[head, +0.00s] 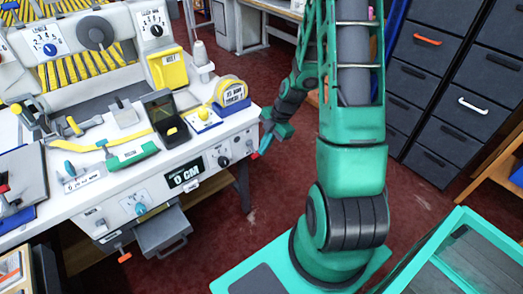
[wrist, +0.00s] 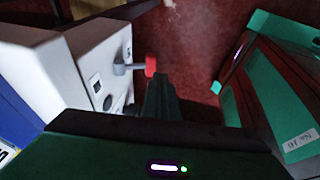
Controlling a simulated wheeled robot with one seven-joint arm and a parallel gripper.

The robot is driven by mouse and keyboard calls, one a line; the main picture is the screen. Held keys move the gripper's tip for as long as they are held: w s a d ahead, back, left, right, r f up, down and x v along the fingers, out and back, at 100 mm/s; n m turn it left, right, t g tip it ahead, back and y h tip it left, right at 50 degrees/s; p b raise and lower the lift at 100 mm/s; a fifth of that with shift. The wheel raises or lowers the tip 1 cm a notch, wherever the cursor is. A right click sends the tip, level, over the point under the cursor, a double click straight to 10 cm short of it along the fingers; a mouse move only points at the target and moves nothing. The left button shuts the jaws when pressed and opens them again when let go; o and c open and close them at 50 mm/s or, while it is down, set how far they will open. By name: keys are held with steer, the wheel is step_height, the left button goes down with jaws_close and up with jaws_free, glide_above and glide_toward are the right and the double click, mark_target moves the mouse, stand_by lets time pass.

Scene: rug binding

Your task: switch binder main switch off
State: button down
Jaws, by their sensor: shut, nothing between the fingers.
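The binder is the white machine bench (head: 100,185) at left in the head view, with knobs and dials along its front. A lever with a red tip (wrist: 150,65) sticks out from its pale end panel in the wrist view; a red tip also shows at the bench's right end in the head view (head: 256,155). I cannot tell which control is the main switch. My gripper (head: 268,138) is beside that right end. In the wrist view my gripper's dark fingers (wrist: 161,88) are shut and empty, close by the red tip; contact is unclear.
Dark drawers (head: 428,55) stand at right.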

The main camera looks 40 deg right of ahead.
steer(key=s+v, duration=0.2)
steer(key=v, duration=0.9)
steer(key=s+a+r+m+g+h, duration=0.1)
steer(key=s+r+m, duration=0.6)
steer(key=s+m, duration=0.4)
steer(key=s+a+r+m+g+h, duration=0.1)
steer(key=s+a+r+m+h, duration=0.1)
steer(key=s+r+m, duration=0.5)
steer(key=s+m, duration=0.3)
steer(key=m, duration=0.4)
steer(key=shift+s+a+r, duration=0.25)
steer(key=shift+s+r, duration=0.1)
steer(key=shift+r, duration=0.05)
